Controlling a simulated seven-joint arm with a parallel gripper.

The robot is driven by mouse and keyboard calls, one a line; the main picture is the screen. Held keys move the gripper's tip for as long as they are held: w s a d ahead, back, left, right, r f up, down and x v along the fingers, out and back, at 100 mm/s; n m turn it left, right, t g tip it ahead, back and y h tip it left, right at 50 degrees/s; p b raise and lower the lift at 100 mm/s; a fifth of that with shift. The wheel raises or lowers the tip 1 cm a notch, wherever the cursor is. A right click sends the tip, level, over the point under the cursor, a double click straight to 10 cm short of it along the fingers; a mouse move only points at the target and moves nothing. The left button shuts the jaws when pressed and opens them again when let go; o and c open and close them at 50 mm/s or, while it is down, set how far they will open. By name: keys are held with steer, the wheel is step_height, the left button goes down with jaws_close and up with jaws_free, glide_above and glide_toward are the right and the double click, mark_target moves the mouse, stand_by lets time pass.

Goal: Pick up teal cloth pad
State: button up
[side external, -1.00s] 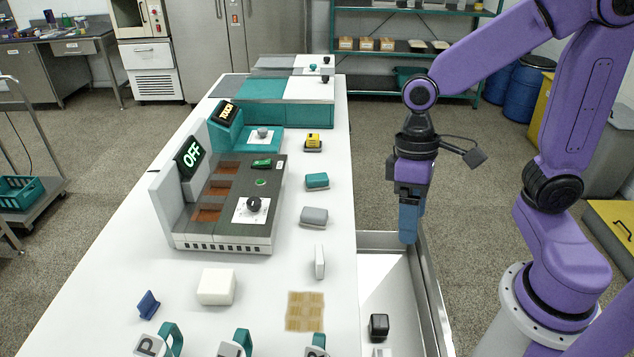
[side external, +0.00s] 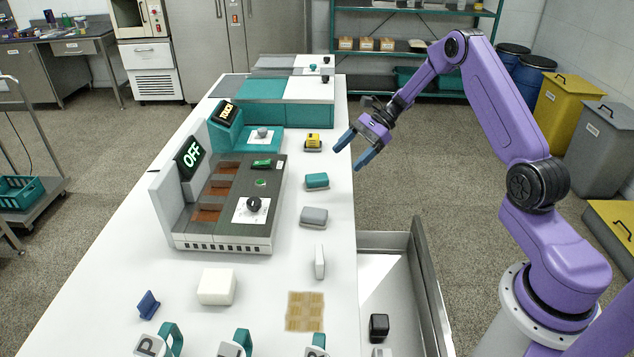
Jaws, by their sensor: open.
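The teal cloth pad (side external: 317,180) is a small teal block with a paler lower edge. It lies flat on the white table, near its right edge, between a yellow block and a grey pad. My gripper (side external: 353,153) has blue fingers spread apart with nothing between them. It hangs in the air above and to the right of the pad in the picture, by the table's right edge, apart from the pad. The fingers point down and to the left.
A yellow block (side external: 313,141), a grey pad (side external: 313,216) and a white block (side external: 320,262) line the right side of the white table (side external: 285,270). An open metal drawer (side external: 384,270) sits below the right edge.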

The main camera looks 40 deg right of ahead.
mark_target(319, 176)
steer(key=w+d+f+m+t, duration=0.1)
steer(key=d+f+m+t, duration=0.15)
steer(key=d, duration=0.35)
steer(key=w+d+f+m+t, duration=0.1)
steer(key=d+f+m+t, duration=0.15)
steer(key=d, duration=0.25)
steer(key=shift+m+g, duration=0.4)
steer(key=x, duration=1.6)
steer(key=shift+w+a+r, duration=0.15)
steer(key=shift+w+a, duration=0.1)
steer(key=shift+c, duration=0.3)
steer(key=c, duration=1)
